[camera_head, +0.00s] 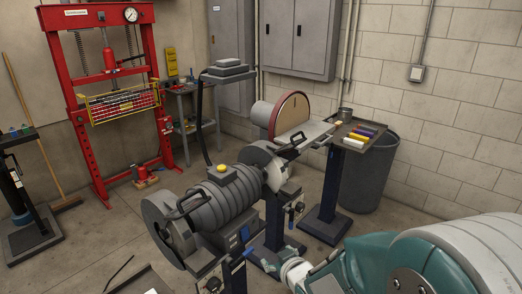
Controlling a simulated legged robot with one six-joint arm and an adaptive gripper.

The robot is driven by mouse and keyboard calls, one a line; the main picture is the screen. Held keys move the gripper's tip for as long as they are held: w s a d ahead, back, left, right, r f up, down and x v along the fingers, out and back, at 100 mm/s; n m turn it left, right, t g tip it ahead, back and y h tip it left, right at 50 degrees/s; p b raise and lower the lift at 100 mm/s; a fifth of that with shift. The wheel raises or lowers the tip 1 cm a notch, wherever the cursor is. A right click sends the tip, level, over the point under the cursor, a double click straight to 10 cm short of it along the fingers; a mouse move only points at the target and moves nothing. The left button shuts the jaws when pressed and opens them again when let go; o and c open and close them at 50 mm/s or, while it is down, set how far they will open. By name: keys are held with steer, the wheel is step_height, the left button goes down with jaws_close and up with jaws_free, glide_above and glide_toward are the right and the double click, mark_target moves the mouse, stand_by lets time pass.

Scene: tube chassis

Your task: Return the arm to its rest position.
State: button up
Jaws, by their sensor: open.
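My arm, teal with a pale grey cover (430,255), comes in from the lower right corner. It reaches left and ends in a white wrist piece (294,270). My gripper (273,255) shows small beyond it, low in the middle of the picture, with its fingers apart and nothing seen between them. It appears in front of the foot of the bench grinder's stand; whether it touches the stand cannot be told. Part of the arm is cut off by the picture's edge.
A large grey bench grinder (222,203) stands close by on a pedestal. Behind it are a disc sander (291,115), a tray of coloured bars (345,133) and a dark bin (375,175). A red press (78,130) stands back left. Open floor (110,235) lies left of the grinder.

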steer(key=s+d+r+m+g+h, duration=0.1)
steer(key=s+d+r+m+h, duration=0.15)
steer(key=d+r, duration=0.35)
steer(key=s+d+r+m+g+h, duration=0.1)
steer(key=s+d+r+m+g, duration=0.1)
steer(key=s, duration=0.7)
steer(key=s+d+r+m+g+h, duration=0.1)
steer(key=s+r, duration=0.4)
steer(key=s, duration=0.5)
steer(key=shift+s+d+r+m+g, duration=0.25)
steer(key=shift+d+m+g, duration=0.3)
steer(key=shift+d+g, duration=0.45)
steer(key=shift+d, duration=0.1)
